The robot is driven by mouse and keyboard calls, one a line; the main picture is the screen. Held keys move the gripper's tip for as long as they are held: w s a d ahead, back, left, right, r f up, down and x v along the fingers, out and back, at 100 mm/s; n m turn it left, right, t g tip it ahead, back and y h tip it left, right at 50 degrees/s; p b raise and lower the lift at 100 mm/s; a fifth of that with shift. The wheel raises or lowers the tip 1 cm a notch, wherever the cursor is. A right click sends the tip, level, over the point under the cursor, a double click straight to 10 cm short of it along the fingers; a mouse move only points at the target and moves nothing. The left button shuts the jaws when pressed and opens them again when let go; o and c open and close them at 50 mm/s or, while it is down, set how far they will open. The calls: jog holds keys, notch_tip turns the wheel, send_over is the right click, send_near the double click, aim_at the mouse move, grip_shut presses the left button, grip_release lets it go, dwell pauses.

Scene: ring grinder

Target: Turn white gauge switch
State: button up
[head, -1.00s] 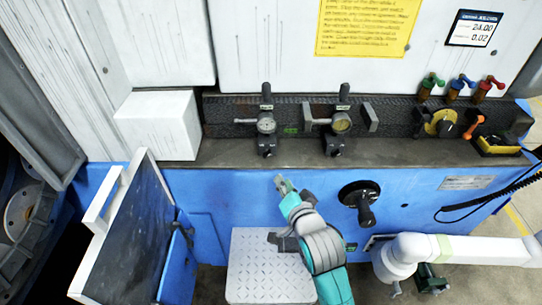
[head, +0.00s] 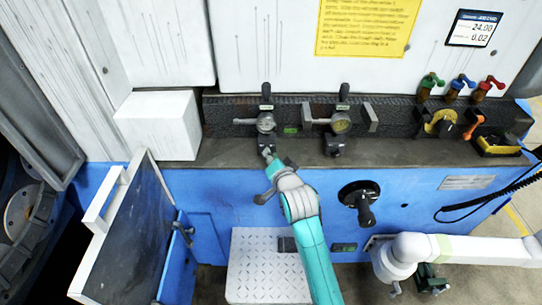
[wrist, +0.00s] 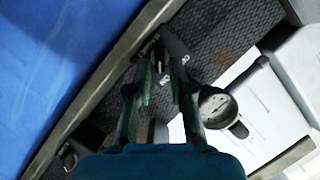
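The white-faced gauge (head: 266,123) is the left of two dial gauges on the dark panel in the head view. It also shows in the wrist view (wrist: 213,104), right of the fingers. Its dark switch (wrist: 158,52) lies at the fingertips, with ON and OFF lettering around it. My gripper (head: 268,153) is just below the gauge in the head view and covers part of the switch area. In the wrist view my gripper (wrist: 161,65) has its fingers apart, with the switch roughly between their tips. I cannot tell whether they touch it.
A second, yellowish gauge (head: 341,123) with its own switch stands to the right. A white block (head: 158,125) is on the left of the ledge. A black hand crank (head: 362,200) sticks out from the blue front. An open door panel (head: 125,235) stands at lower left.

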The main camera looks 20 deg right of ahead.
jog(key=shift+w+f, duration=0.1)
jog(key=shift+w, duration=0.15)
grip_shut()
